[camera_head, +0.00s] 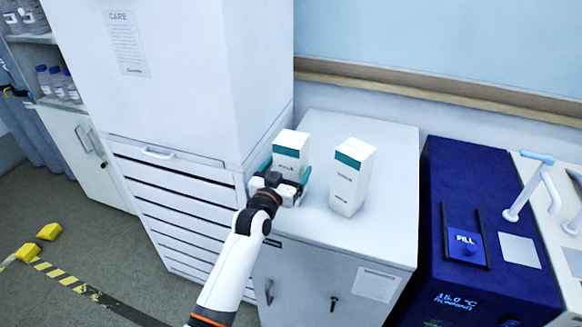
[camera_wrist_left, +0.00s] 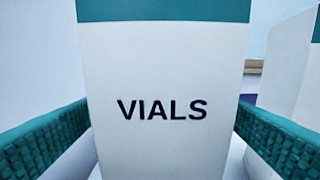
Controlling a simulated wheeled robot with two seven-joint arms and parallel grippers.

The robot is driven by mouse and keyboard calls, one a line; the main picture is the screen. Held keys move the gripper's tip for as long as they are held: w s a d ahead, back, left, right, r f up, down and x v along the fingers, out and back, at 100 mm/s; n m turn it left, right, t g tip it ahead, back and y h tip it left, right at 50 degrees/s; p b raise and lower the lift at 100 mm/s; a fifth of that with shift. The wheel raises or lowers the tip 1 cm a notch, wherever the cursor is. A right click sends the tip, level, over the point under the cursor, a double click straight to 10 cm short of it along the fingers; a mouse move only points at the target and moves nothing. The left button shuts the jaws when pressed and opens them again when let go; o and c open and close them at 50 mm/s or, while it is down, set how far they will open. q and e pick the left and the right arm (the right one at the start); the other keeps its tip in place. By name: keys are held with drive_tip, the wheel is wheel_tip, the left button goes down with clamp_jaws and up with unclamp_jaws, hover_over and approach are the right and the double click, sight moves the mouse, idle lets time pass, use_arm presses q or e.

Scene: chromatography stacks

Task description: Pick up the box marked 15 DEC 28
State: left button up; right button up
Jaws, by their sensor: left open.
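Two white boxes with teal bands stand upright on a grey cabinet top (camera_head: 386,160). The left box (camera_head: 291,143) is between the teal-padded fingers of my left gripper (camera_head: 284,171). My left gripper is open, with one finger on each side of that box. In the left wrist view this box (camera_wrist_left: 160,60) reads VIALS and fills the middle, close ahead. The right box (camera_head: 351,178) stands a little apart and shows partly at the right edge of the wrist view (camera_wrist_left: 290,65). I cannot read a date on either box. My right gripper is out of view.
A tall white drawer cabinet (camera_head: 180,90) rises close at the left of the boxes. A wall with a wooden rail (camera_head: 440,88) is behind. A dark blue water bath unit (camera_head: 480,200) stands at the right. The cabinet top right of the boxes is clear.

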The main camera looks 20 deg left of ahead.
use_arm(q)
drive_tip(key=shift+w+d, duration=0.15)
drive_tip(key=shift+w, duration=1.3)
drive_tip(key=c, duration=1.2)
